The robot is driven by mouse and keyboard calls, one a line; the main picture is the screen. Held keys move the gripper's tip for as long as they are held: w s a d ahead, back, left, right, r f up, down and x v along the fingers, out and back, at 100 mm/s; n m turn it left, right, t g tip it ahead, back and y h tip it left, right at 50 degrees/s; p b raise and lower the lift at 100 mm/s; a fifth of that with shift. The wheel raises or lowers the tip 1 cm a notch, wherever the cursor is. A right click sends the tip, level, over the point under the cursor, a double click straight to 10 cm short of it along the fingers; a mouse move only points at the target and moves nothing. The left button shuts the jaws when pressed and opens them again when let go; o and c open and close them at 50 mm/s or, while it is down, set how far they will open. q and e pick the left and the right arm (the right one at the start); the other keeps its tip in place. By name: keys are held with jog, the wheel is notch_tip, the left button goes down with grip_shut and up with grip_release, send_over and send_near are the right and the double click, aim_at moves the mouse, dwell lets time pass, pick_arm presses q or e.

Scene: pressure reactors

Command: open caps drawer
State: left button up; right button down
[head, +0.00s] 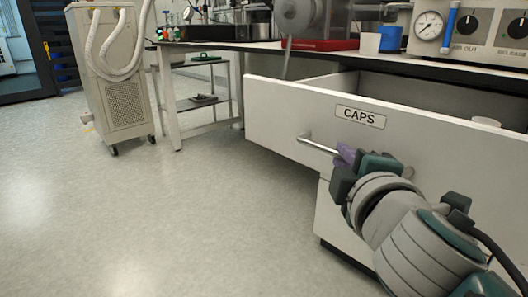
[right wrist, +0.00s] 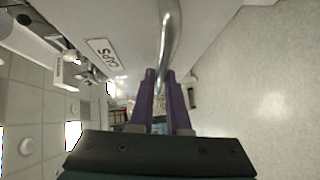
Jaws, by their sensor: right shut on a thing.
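The caps drawer (head: 280,118) is a white drawer with a "CAPS" label on its front. It stands pulled out from under the bench, and its open inside shows behind the front panel. Its metal bar handle (head: 317,144) runs across the front below the label. My right gripper (head: 347,154) is shut on the handle near its right part. In the right wrist view the handle (right wrist: 168,45) runs between the purple fingers (right wrist: 163,88), and the label shows beside it. My left gripper is in neither view.
A white item (head: 486,122) shows inside the drawer at the right. The bench top (head: 330,53) above holds a red tray, a blue cup (head: 390,38) and a gauge panel (head: 470,30). A wheeled grey unit (head: 120,80) stands back left. The floor at left is clear.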

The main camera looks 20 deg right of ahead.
jog(key=c, duration=0.9)
grip_release()
jog(key=v, duration=1)
